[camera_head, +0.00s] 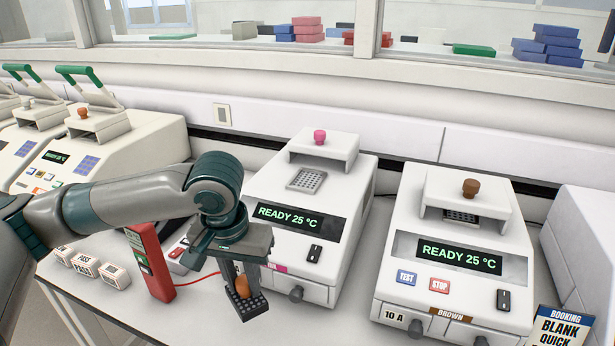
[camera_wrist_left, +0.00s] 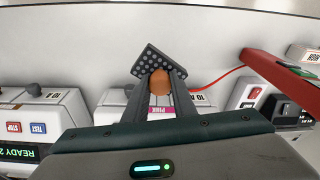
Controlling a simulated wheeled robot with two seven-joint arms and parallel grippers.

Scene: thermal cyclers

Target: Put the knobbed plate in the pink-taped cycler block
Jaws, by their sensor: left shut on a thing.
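The knobbed plate (camera_head: 250,306) is a small dark plate with rows of wells and an orange-brown knob. My left gripper (camera_head: 239,284) is shut on the knob and holds the plate in front of the middle cycler; the plate also shows in the left wrist view (camera_wrist_left: 148,64). The pink-taped cycler (camera_head: 318,266) has a pink knob on its lid, a pink tape label on its front and a "READY 25 °C" display. Its grey block (camera_head: 306,180) is exposed and looks empty, behind and to the right of my gripper. My right gripper is out of view.
The brown-labelled cycler (camera_head: 455,290) stands to the right, with a booking sign (camera_head: 562,328) beside it. A red stand (camera_head: 150,262) with a red cable and several small labelled boxes (camera_head: 100,270) are at the left. Cyclers with green-handled raised lids (camera_head: 95,130) stand behind my arm.

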